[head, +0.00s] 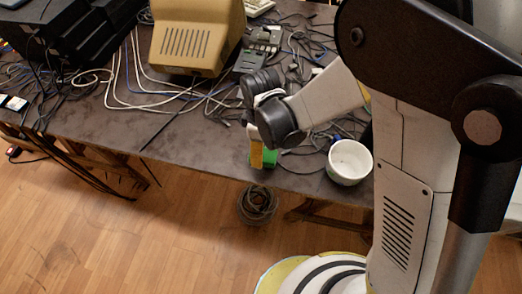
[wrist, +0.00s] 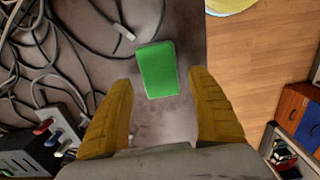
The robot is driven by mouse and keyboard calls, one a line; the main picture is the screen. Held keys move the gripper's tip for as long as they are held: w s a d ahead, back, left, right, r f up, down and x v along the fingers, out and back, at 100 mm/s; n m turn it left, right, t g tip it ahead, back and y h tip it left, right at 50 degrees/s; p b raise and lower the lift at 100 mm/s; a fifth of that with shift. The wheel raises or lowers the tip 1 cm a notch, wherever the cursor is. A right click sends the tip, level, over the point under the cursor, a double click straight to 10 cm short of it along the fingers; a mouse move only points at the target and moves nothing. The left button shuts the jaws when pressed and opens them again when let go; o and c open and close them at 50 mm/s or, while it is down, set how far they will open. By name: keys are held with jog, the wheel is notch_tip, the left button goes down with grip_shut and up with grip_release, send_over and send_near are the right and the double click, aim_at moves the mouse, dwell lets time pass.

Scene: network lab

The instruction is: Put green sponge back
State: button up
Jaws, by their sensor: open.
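The green sponge (wrist: 158,69) lies on the dark tabletop (wrist: 187,20) close to the table's edge, in the wrist view. In the head view the sponge (head: 266,158) shows only in part, behind my gripper's yellow fingers. My gripper (wrist: 161,105) is open, with one yellow finger to each side in the wrist view. The sponge is in line with the gap between the fingers, mostly beyond their tips. I cannot tell the height of the fingertips over the table. My gripper (head: 257,157) points down at the table's front edge in the head view.
A white bowl (head: 349,163) stands on the table right of my gripper. Loose cables (wrist: 75,35) lie left of the sponge. A beige monitor (head: 196,38) and black devices (head: 75,40) stand farther back. A cable coil (head: 257,203) is below the table edge.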

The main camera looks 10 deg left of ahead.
notch_tip(320, 180, up, 9)
jog(key=p, duration=0.3)
jog(key=d+r+m+t+y, duration=0.1)
jog(key=d+r+m+t, duration=0.2)
jog(key=d+r+m, duration=0.65)
jog(key=s+d+r+m+t, duration=0.2)
jog(key=d+r+m, duration=0.2)
jog(key=d, duration=0.4)
jog(key=s+d+r+m+t+h, duration=0.1)
jog(key=s+d+r+m+t, duration=0.1)
jog(key=d, duration=0.6)
jog(key=shift+s+d+r+m, duration=0.35)
jog(key=shift+s+r+m, duration=0.5)
jog(key=shift+r, duration=0.1)
